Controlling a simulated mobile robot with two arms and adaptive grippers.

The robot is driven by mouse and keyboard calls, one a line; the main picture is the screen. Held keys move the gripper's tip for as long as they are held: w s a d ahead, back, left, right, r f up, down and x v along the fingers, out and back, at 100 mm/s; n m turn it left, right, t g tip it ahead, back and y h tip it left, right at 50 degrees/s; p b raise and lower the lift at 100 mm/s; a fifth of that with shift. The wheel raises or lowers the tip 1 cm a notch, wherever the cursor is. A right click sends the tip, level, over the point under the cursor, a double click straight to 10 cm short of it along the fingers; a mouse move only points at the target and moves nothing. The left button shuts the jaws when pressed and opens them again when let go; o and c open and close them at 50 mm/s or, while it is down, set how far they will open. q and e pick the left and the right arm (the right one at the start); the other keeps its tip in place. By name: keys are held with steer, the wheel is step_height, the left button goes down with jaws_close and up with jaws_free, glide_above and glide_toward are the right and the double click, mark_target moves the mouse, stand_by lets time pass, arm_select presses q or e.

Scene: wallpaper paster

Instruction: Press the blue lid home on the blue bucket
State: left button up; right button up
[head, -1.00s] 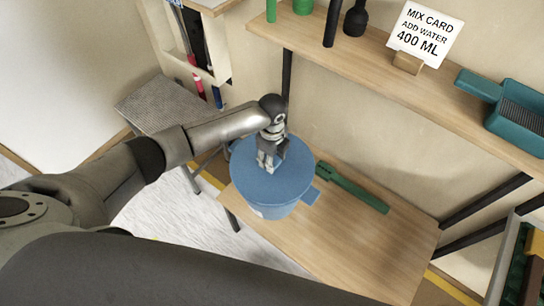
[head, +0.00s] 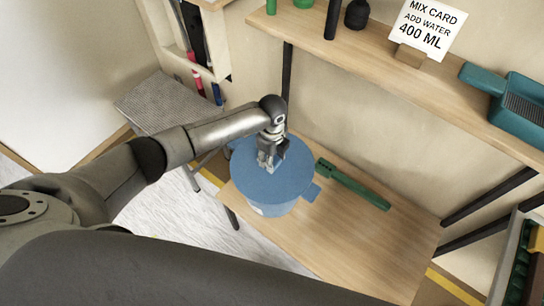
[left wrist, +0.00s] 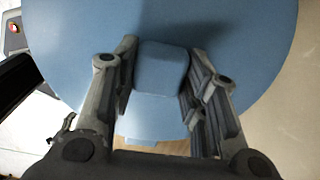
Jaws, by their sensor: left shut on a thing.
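The blue lid (head: 294,172) lies over the top of the blue bucket (head: 274,209), which stands on the wooden bench (head: 345,245). In the head view I cannot tell whether a gap is left between lid and rim. My left gripper (head: 267,161) points down at the lid's middle. In the left wrist view the lid (left wrist: 225,30) fills most of the picture, and the gripper's fingers stand either side of its blue block-shaped knob (left wrist: 161,68). The gripper is shut on this knob. My right gripper is not in view.
A green long-handled tool (head: 352,185) lies on the bench right of the bucket. A shelf (head: 440,90) above holds a mix card (head: 425,28) and a teal tray (head: 515,105). A grey perforated stand (head: 165,100) is at the left. The bench's front right is clear.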

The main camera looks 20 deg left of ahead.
arm_select(q)
steer(key=o, duration=1.2)
steer(key=shift+f, duration=0.1)
steer(key=shift+c, duration=0.2)
step_height(320, 180, up, 12)
